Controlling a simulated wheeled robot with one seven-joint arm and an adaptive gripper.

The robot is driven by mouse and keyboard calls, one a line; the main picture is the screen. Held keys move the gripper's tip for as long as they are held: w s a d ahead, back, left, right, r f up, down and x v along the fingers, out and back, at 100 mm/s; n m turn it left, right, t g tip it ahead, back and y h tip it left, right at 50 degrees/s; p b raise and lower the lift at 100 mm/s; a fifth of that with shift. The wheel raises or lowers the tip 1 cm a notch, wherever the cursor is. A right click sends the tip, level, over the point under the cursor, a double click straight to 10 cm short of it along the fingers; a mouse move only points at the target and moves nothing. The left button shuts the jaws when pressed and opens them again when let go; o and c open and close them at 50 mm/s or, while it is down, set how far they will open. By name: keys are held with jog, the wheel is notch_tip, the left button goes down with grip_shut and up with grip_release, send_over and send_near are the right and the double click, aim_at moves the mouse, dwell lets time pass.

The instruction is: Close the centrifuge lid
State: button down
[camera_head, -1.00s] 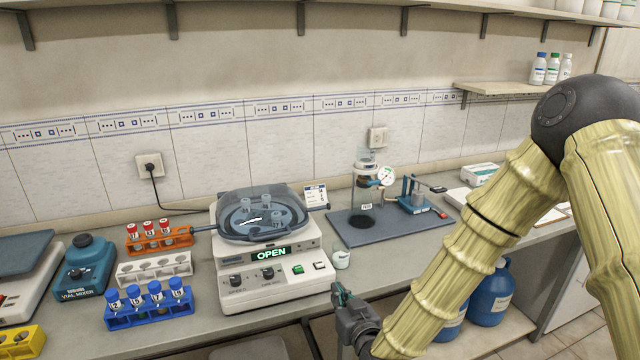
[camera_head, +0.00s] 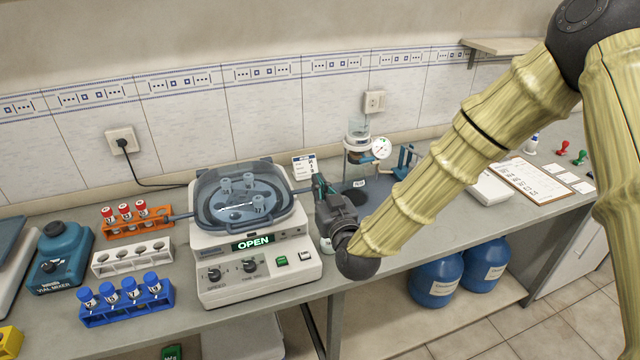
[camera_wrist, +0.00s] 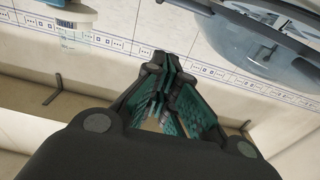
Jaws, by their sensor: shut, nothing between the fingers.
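The centrifuge (camera_head: 225,285) stands on the bench in the head view, its display reading OPEN. Its clear, blue-grey-framed lid (camera_head: 207,182) shows at the top, with the rotor and several tubes visible through or below it. I cannot tell the lid's exact angle. Thin bars stick out at its left and right sides. My gripper (camera_head: 319,184) is shut and empty, just right of the lid, close to the right-hand bar; contact cannot be told. In the wrist view my gripper (camera_wrist: 170,75) has its fingers together, and the lid (camera_wrist: 245,45) is at upper right.
Left of the centrifuge are an orange rack (camera_head: 133,229) of red-capped tubes, a white rack (camera_head: 130,258), a blue rack (camera_head: 128,308) and a vial mixer (camera_head: 60,258). Flask apparatus (camera_head: 357,145) stands behind my gripper at right. A small label card (camera_head: 305,167) stands behind the lid.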

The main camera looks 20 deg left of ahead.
jog(key=p, duration=0.3)
send_over(307, 189)
jog(key=shift+r, duration=0.2)
jog(key=shift+s+d+f+p, duration=0.15)
jog(key=shift+f+p, duration=0.15)
jog(key=shift+f, duration=0.4)
jog(key=shift+s+d+f+p, duration=0.15)
jog(key=shift+s+f+p, duration=0.1)
jog(key=shift+f, duration=0.45)
jog(key=shift+s+d+f+p, duration=0.15)
jog(key=shift+f+p, duration=0.15)
jog(key=shift+f, duration=0.4)
jog(key=f+b, duration=0.2)
jog(key=shift+s+d+f+b, duration=0.15)
jog(key=shift+s+f+b, duration=0.1)
jog(key=shift+f+b, duration=0.15)
jog(key=shift+f, duration=0.1)
